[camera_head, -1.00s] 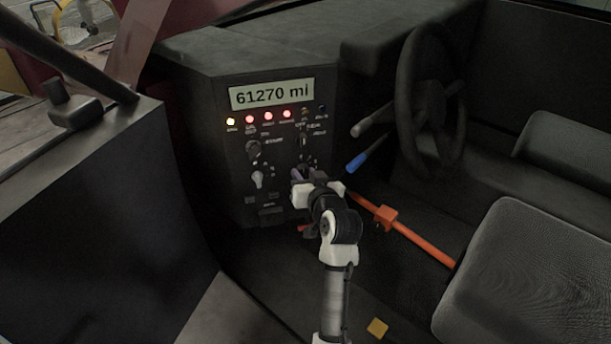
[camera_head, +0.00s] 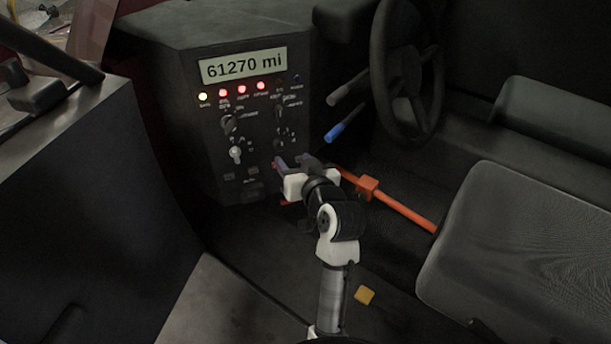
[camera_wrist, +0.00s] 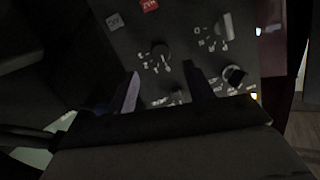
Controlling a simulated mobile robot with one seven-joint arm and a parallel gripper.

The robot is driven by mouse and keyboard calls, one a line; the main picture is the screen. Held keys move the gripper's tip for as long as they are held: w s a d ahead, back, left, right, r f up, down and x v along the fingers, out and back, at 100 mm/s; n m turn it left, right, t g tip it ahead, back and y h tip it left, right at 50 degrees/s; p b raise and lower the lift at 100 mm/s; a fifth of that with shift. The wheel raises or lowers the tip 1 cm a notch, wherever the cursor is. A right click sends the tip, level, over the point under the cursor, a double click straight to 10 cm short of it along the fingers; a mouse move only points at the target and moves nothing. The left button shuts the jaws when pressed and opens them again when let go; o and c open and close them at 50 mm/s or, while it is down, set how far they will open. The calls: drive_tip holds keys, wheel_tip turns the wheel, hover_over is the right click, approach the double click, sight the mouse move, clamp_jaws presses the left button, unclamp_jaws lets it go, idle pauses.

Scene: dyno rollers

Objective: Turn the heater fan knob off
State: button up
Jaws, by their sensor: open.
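The dark dashboard panel (camera_head: 213,170) carries knobs with small white labels. There is a black knob at upper left (camera_head: 228,124), a silver-white knob at lower left (camera_head: 236,154), and black knobs at upper right (camera_head: 281,113) and lower right (camera_head: 279,141). The labels are too small to tell which one is the heater fan knob. My gripper (camera_head: 294,161) is open and empty, just below the lower right knob. In the wrist view, the open fingers (camera_wrist: 162,86) point at the panel, with the lower right knob (camera_wrist: 160,50) and the silver knob (camera_wrist: 224,27) beyond them, apparently untouched.
A mileage display (camera_head: 243,65) and lit indicator lights sit above the knobs. The blue-tipped lever (camera_head: 342,131), steering wheel (camera_head: 407,70) and orange bar (camera_head: 402,209) are right of my gripper. A seat (camera_head: 505,250) stands at the right. A yellow block (camera_head: 364,295) lies on the floor.

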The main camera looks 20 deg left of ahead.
drive_tip(key=v, duration=0.6)
drive_tip(key=shift+s, duration=0.15)
drive_tip(key=shift+d, duration=0.15)
